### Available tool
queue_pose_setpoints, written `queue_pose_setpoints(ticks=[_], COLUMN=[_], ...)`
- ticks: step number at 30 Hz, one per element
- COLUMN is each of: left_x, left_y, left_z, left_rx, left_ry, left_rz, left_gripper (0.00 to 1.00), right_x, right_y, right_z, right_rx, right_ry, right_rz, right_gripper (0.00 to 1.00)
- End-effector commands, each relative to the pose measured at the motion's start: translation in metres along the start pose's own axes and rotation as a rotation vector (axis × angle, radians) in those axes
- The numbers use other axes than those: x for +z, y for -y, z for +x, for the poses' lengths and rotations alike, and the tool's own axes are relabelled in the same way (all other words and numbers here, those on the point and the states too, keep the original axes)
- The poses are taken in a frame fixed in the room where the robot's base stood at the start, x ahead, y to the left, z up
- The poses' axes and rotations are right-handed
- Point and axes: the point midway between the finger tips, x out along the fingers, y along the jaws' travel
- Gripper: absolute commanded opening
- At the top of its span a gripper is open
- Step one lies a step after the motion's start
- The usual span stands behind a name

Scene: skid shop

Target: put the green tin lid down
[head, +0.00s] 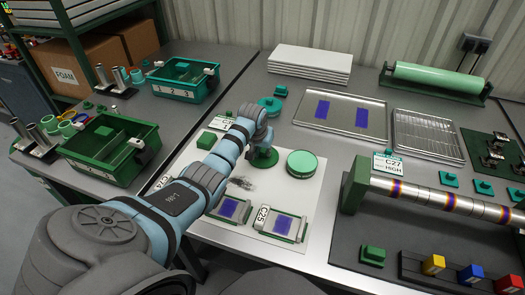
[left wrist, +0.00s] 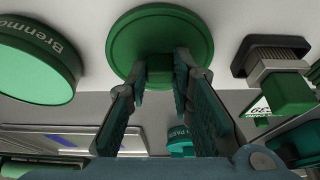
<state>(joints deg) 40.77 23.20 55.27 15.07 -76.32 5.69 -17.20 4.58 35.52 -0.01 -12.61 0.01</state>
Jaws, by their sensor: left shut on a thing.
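The green tin lid (head: 264,158) is a round green disc with a small block-like knob; in the left wrist view the lid (left wrist: 160,45) is seen with its knob between the fingers. My left gripper (head: 258,137) is shut on that knob, and its fingers (left wrist: 160,80) reach down to it in the wrist view. The lid is low over the white mat (head: 200,165); I cannot tell whether it touches. A round green tin (head: 302,163) stands just right of the lid, apart from it; it also shows in the left wrist view (left wrist: 35,60). My right gripper is not in view.
Framed blue pieces (head: 284,224) lie at the mat's front. Behind are a teal round item (head: 270,105) and a metal tray (head: 340,115). Some mat beside the lid is bare.

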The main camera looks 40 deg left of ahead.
Motion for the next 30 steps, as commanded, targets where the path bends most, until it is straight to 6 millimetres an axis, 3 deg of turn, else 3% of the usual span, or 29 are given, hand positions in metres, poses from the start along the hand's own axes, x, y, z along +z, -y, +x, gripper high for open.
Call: queue_pose_setpoints(ticks=[2, 3, 6, 15, 19, 23, 30], left_x=[0.001, 0.001, 0.001, 0.001, -0.001, -0.003, -0.003], left_y=[0.000, 0.000, 0.000, 0.000, 0.001, 0.001, 0.001], left_z=[0.002, 0.002, 0.002, 0.001, -0.009, -0.036, -0.101], left_rx=[0.000, 0.000, 0.000, 0.000, 0.000, -0.001, -0.001], left_ry=[0.001, 0.001, 0.001, 0.001, 0.000, -0.002, -0.002], left_rz=[0.000, 0.000, 0.000, 0.000, -0.001, 0.001, 0.001], left_gripper=[0.02, 0.24, 0.40, 0.41, 0.41, 0.41, 0.41], right_x=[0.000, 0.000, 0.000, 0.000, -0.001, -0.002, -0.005], right_y=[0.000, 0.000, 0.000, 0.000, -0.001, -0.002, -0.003], right_z=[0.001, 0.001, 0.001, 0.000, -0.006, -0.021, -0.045], right_rx=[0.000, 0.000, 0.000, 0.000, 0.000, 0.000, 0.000], right_ry=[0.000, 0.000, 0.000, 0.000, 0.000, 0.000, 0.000], right_rz=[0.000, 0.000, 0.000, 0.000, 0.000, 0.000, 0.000], right_gripper=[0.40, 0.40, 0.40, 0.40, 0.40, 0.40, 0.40])
